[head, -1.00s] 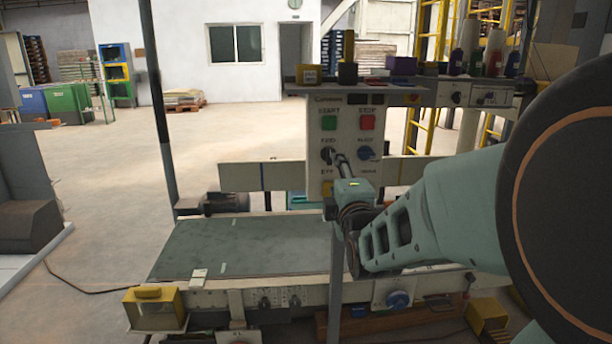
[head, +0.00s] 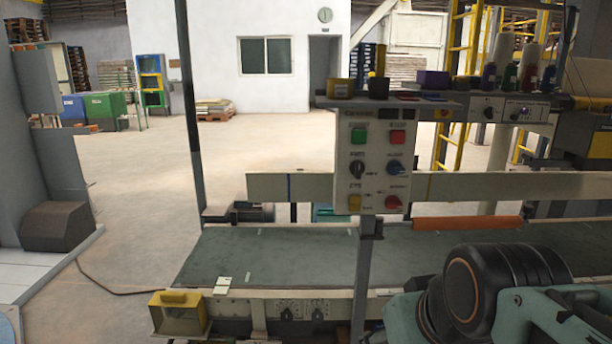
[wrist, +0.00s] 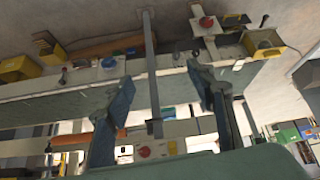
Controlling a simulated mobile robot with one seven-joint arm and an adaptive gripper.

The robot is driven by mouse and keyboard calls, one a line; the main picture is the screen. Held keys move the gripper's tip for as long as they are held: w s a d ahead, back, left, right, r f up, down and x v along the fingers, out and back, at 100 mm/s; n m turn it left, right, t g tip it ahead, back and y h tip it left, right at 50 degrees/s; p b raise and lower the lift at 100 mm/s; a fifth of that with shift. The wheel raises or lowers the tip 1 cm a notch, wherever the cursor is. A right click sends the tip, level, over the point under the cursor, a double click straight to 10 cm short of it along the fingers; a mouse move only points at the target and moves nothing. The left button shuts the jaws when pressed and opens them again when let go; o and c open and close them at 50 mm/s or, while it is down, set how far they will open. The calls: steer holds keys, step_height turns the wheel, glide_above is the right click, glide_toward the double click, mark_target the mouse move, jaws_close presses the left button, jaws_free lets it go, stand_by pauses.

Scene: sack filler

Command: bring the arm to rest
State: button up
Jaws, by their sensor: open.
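My arm shows at the lower right of the head view, with a dark rounded joint and pale green links in front of the conveyor. My gripper is outside the head view. In the wrist view my gripper (wrist: 160,74) has its two fingers well apart, open, with nothing held between them. A grey post (wrist: 151,70) shows behind the gap between the fingers. The wrist picture looks upside down, with the floor at the top.
A grey post (head: 363,275) rises in front of the belt. A yellow box (head: 178,313) sits at the front left. Open floor (head: 150,170) lies at the left.

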steer(key=s+m+g, duration=0.1)
steer(key=s+m, duration=0.1)
steer(key=s, duration=0.2)
step_height(320, 180, up, 29)
steer(key=p, duration=2.9)
steer(key=shift+w+d+n+p, duration=0.15)
steer(key=shift+w+n+p, duration=0.15)
steer(key=shift+w+f, duration=0.1)
steer(key=shift+f, duration=0.15)
